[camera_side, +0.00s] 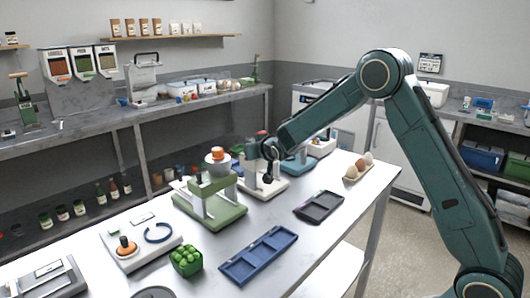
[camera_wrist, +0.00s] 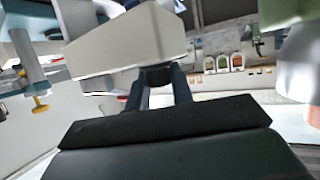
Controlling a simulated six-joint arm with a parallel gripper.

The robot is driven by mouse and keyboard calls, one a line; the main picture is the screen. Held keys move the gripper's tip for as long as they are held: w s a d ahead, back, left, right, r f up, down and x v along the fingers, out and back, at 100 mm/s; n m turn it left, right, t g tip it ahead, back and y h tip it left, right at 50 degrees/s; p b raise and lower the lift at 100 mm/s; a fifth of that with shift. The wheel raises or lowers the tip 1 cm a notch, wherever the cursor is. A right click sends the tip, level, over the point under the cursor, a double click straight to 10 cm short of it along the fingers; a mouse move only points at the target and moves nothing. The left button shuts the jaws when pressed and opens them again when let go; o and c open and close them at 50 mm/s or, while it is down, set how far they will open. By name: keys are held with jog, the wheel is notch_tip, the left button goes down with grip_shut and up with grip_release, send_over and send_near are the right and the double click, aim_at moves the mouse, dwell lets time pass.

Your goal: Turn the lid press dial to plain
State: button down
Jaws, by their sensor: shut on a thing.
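The press that my gripper works at has a white base (camera_side: 262,190) and an upright body, partly hidden behind my gripper and wrist in the side view. In the wrist view its pale beige housing (camera_wrist: 125,42) fills the upper middle. My gripper (camera_side: 269,174) points down at the front of this press. In the wrist view my gripper (camera_wrist: 162,82) has its two dark fingers shut on a dark round dial (camera_wrist: 161,72) at the housing's lower edge. The dial's marks and pointer are not readable, so its setting cannot be told.
A green press (camera_side: 212,205) stands close at the left. A dark tray (camera_side: 319,206), a blue tray (camera_side: 258,257), an egg holder (camera_side: 352,176) and a green basket (camera_side: 186,262) share the table. A blue-based device (camera_side: 298,163) stands close behind right. Bare tabletop lies in front of the press.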

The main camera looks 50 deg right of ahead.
jog(key=shift+a+h, duration=0.1)
jog(key=shift+h, duration=0.2)
jog(key=shift+m+g+h, duration=1.6)
jog(key=shift+m+h, duration=0.6)
jog(key=shift+m, duration=0.3)
jog(key=c, duration=1.3)
grip_release()
jog(key=shift+o, duration=0.2)
jog(key=shift+s, duration=0.1)
jog(key=v, duration=1.3)
jog(key=shift+a+r, duration=0.2)
jog(key=shift+s, duration=0.15)
